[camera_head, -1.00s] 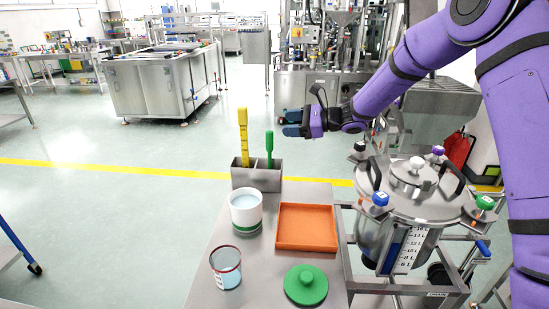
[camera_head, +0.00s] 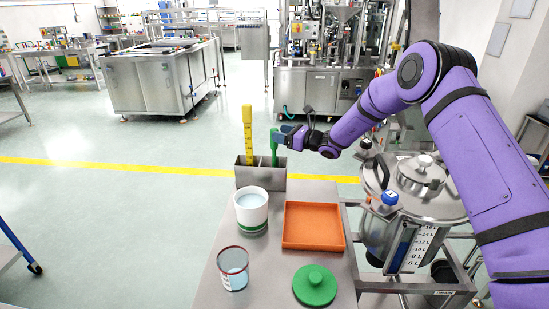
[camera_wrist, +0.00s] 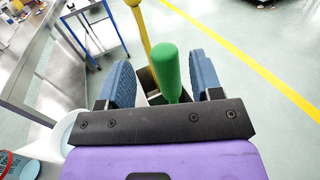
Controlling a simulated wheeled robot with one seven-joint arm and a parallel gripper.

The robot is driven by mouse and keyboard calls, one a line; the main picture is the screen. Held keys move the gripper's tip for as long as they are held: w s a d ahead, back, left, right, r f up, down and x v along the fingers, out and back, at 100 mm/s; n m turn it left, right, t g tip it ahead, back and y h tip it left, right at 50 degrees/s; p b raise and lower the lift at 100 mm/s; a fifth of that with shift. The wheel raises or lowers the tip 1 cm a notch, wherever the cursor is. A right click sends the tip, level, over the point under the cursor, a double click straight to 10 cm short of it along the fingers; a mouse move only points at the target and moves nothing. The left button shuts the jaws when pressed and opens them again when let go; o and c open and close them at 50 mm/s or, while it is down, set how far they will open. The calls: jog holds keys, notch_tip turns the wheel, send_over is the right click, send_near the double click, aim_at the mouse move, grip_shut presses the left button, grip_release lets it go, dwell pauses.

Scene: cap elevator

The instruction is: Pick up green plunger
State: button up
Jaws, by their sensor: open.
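The green plunger (camera_head: 274,147) stands upright in the right part of a grey metal holder (camera_head: 261,180) at the back of the table. My gripper (camera_head: 282,134) is at the plunger's upper part, coming from the right. In the wrist view the green plunger (camera_wrist: 170,72) rises between the two blue finger pads of my gripper (camera_wrist: 165,82). The pads stand apart on either side of it, with gaps visible. The plunger's lower end is hidden in the holder.
A yellow stick (camera_head: 247,134) stands beside the plunger in the holder. A steel vessel (camera_head: 420,195) stands right of the table.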

jog(key=shift+w+r+x, duration=0.15)
jog(key=shift+x, duration=1.2)
jog(key=shift+w+r+x, duration=0.1)
jog(key=shift+x, duration=1.2)
jog(key=shift+d, duration=0.1)
grip_shut()
